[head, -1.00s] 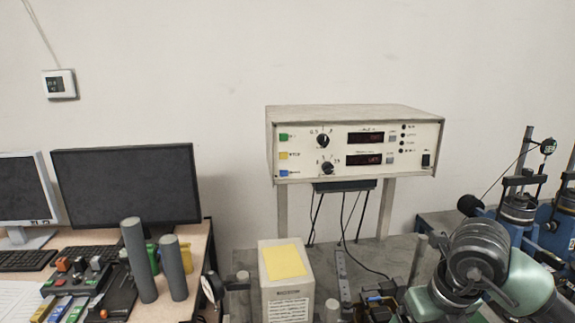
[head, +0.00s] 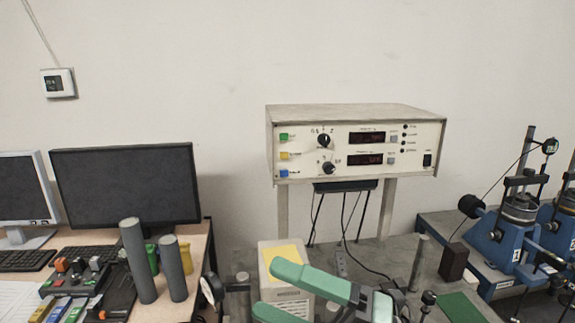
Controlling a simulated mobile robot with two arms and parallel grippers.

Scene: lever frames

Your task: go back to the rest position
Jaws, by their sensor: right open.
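My right gripper (head: 268,291) is at the bottom centre of the head view. Its two green fingers point left and are spread apart, with nothing seen between them. The upper finger overlaps the pale box with a yellow top (head: 268,261) and hides part of its front; whether they touch cannot be told. The lower finger is partly cut off by the bottom edge. My left gripper is not in view.
An instrument box (head: 352,112) with knobs and displays stands on posts behind the gripper. A desk at left holds a dark monitor (head: 125,188) and two grey cylinders (head: 137,262). Blue machines (head: 505,240) stand at right. A small dark block (head: 453,262) is near them.

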